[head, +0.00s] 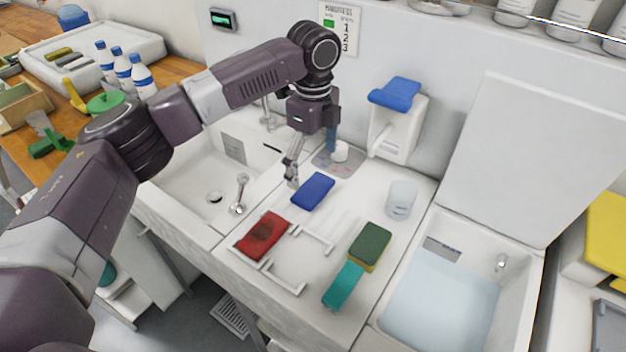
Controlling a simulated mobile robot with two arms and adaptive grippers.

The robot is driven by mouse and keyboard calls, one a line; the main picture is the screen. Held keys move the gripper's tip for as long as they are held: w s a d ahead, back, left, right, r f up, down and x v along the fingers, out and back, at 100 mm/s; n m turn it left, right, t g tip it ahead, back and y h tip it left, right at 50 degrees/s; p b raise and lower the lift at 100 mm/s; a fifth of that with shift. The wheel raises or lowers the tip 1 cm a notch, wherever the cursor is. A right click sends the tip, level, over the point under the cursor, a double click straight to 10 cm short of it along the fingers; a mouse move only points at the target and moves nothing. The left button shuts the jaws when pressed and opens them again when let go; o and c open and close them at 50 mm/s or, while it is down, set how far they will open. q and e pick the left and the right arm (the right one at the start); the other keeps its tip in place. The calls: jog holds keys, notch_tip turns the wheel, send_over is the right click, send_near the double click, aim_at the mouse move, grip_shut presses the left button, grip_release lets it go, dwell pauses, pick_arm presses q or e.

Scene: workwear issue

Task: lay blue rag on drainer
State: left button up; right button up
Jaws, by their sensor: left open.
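The blue rag (313,191), a folded flat rectangle, lies at the far end of the white ridged drainer (345,222) between the two sinks. My left gripper (291,178) points down just left of the blue rag's far end. It is open and holds nothing; the rag is apart from its fingers as far as I can see. My right gripper is out of view.
A red cloth (261,236) lies near a white raised frame (297,290). A left sink (190,185) and a water-filled right basin (440,305) flank the drainer.

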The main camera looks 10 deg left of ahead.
aim_at(313, 188)
pick_arm(q)
notch_tip(313, 188, up, 6)
jog(key=shift+r, duration=0.15)
jog(key=shift+s, duration=0.1)
dwell(0.5)
